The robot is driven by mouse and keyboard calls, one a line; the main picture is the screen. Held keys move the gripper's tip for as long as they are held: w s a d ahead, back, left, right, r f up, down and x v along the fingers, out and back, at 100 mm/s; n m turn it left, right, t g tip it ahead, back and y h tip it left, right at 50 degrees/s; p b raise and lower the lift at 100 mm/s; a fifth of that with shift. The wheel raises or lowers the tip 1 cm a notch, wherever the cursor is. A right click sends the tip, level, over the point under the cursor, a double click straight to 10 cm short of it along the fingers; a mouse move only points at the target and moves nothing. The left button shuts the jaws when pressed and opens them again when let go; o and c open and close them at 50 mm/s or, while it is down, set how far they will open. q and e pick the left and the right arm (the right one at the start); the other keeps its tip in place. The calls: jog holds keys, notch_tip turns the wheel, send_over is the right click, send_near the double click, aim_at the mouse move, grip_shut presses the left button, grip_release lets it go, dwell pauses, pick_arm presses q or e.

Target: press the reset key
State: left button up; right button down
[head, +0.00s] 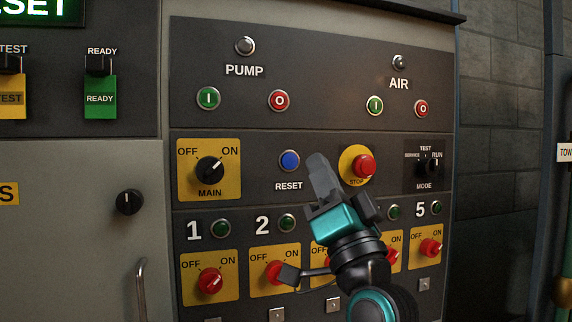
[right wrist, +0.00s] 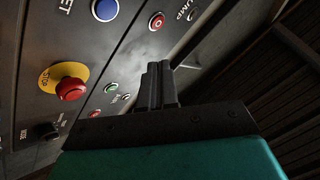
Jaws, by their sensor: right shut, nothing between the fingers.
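The blue RESET key (head: 289,161) is a round button on the dark panel, above the label RESET. It also shows at the top of the right wrist view (right wrist: 105,9). My right gripper (head: 318,163) is shut and empty, with its fingers together, just right of the key in the head view. In the right wrist view its fingertips (right wrist: 158,68) stand apart from the key. I cannot tell the exact gap between the fingertips and the panel. My left gripper is not in view.
The red STOP button (head: 364,167) on its yellow plate is close to the right of my gripper. The MAIN switch (head: 209,170) is left of the key. Green and red PUMP buttons (head: 279,100) are above. Numbered red knobs (head: 210,281) line the lower panel, partly behind my arm.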

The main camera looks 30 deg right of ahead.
aim_at(290, 161)
jog(key=w, duration=0.3)
jog(key=w+d+b, duration=0.1)
jog(key=w, duration=0.1)
jog(key=w+d, duration=0.1)
jog(key=w, duration=0.2)
jog(key=shift+w, duration=0.3)
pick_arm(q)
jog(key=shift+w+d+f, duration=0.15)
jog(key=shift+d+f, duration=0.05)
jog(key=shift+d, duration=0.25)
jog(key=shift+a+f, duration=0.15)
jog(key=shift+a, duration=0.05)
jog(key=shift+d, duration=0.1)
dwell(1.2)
pick_arm(e)
jog(key=shift+w, duration=0.15)
jog(key=shift+w+d, duration=0.15)
jog(key=shift+w, duration=0.15)
